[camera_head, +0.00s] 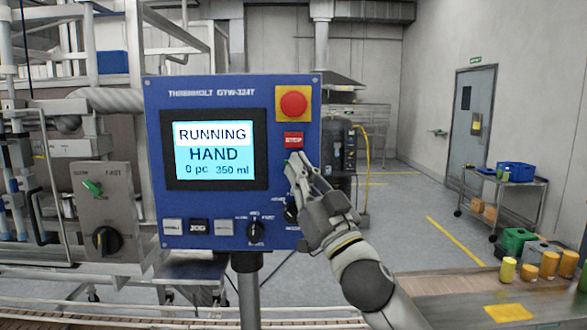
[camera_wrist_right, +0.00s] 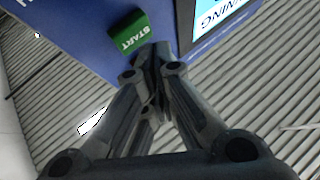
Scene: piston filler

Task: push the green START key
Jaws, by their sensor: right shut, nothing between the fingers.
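The blue control panel (camera_head: 155,150) stands upright on a post in the head view. Its screen (camera_head: 213,150) reads RUNNING, HAND, 0 pc, 350 ml. The green START key (camera_wrist_right: 128,34) shows in the right wrist view, its label upside down. In the head view the key is almost wholly hidden behind my right gripper (camera_head: 298,163). That gripper is shut and empty, and its fingertips (camera_wrist_right: 152,52) are at the key's edge in the wrist view. I cannot tell whether they touch it. My left gripper is not in view.
The red STOP key (camera_head: 293,140) and the red round button (camera_head: 293,104) sit just above my right fingertips. A black knob (camera_head: 255,231) and several small keys line the panel's bottom. A table with yellow cups (camera_head: 549,264) stands at the right.

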